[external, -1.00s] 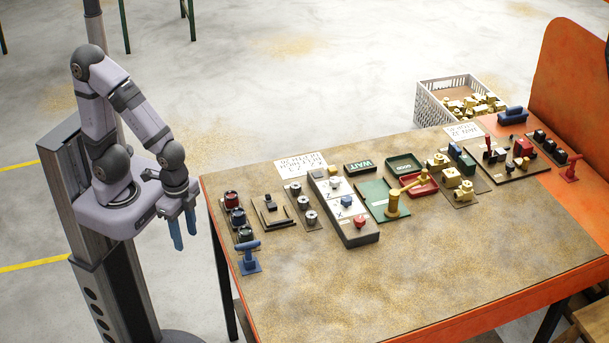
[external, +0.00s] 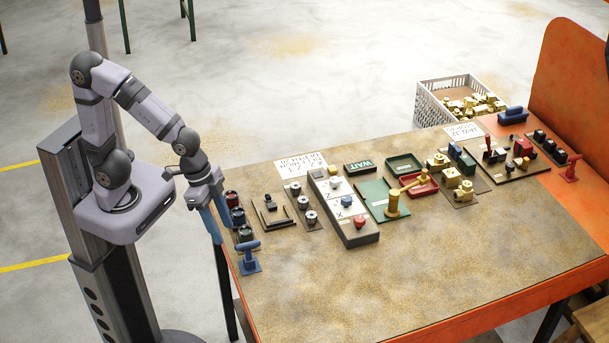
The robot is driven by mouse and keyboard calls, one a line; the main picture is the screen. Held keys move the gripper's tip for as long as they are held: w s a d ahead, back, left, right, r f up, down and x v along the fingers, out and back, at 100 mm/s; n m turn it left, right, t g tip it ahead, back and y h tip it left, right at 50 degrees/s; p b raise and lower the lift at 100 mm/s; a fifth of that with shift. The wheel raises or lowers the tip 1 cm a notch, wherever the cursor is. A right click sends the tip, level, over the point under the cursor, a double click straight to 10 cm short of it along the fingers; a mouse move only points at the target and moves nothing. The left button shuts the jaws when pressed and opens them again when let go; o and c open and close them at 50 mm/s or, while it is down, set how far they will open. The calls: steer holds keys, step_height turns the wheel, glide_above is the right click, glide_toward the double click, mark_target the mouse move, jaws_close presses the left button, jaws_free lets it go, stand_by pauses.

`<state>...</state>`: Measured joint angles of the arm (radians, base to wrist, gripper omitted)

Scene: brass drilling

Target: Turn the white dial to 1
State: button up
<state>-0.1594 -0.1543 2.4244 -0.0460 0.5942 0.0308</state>
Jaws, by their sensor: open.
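A grey box (external: 366,240) on the left half of the table carries a column of knobs. The white knob (external: 335,183) is near its far end, with a blue knob (external: 347,201) and a red knob (external: 359,222) nearer. The white knob's setting is too small to read. My gripper (external: 223,238), with blue fingers, is open and empty. It points down at the table's left edge, beside a strip of dark dials and well to the left of the white knob.
Between my gripper and the box are the dark dials (external: 237,216), a blue T-handle (external: 249,259), a small wooden frame (external: 271,211) and several silver knobs (external: 303,202). A brass lever (external: 396,200) stands right of the box. The table's front (external: 400,290) is clear.

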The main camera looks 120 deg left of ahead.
steer(key=w+a+f+n+t+y+b, duration=0.1)
steer(key=w+a+n+t, duration=0.1)
steer(key=w+a, duration=0.3)
steer(key=n+t+y+b, duration=0.4)
steer(key=n+y+b, duration=0.1)
steer(key=y, duration=0.3)
glide_toward(333, 180)
step_height(333, 180, up, 4)
steer(key=shift+w+a+f+p, duration=0.4)
steer(key=shift+w+a+f, duration=0.55)
steer(key=shift+f, duration=0.35)
steer(key=shift+w+a+f+p, duration=0.4)
steer(key=shift+w+a+f, duration=0.55)
steer(key=shift+f, duration=0.3)
steer(key=shift+w+a+f+p, duration=0.4)
steer(key=shift+w+a+f, duration=0.5)
steer(key=shift+f, duration=0.4)
steer(key=c, duration=1.1)
steer(key=shift+o, duration=0.3)
